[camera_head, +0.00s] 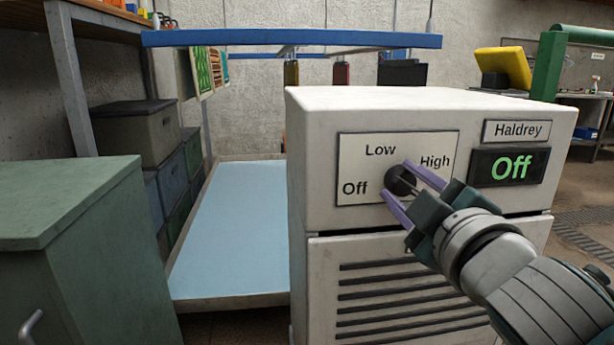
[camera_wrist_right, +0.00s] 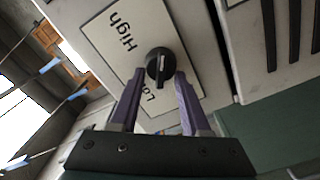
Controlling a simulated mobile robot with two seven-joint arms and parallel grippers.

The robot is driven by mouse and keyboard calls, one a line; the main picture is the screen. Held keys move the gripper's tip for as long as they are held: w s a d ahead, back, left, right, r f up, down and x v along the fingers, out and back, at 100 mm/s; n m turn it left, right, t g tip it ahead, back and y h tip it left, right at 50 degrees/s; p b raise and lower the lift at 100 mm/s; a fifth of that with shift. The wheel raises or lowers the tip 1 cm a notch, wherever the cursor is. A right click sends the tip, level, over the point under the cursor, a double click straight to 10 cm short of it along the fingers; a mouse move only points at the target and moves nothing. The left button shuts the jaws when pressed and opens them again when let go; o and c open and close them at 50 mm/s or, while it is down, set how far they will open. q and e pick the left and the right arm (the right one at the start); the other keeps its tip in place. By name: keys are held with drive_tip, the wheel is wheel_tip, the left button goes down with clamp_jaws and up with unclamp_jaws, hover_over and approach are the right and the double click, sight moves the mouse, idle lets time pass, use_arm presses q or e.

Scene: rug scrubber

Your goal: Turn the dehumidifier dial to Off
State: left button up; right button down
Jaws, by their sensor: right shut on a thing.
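The dehumidifier is a cream box (camera_head: 380,108) with a white dial plate (camera_head: 362,158) marked Off, Low and High. Its black dial (camera_head: 400,180) sits at the lower middle of the plate. Its display (camera_head: 511,167) reads "Off" in green. My right gripper (camera_head: 400,181) comes in from the lower right, its purple fingers shut on the dial. The wrist view shows the dial (camera_wrist_right: 160,64) at the fingertips, with a pale line on its face. I cannot tell for certain which label the line points to. My left gripper is not in view.
A green cabinet (camera_head: 70,225) stands at the near left. A light blue tray-like surface (camera_head: 235,225) lies left of the dehumidifier, under a blue overhead bar (camera_head: 290,38). Storage bins (camera_head: 135,132) stand behind the cabinet. Open floor shows at the right.

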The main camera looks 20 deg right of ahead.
drive_tip(key=shift+n, duration=0.4)
drive_tip(key=shift+c, duration=1.9)
unclamp_jaws()
drive_tip(key=v, duration=1)
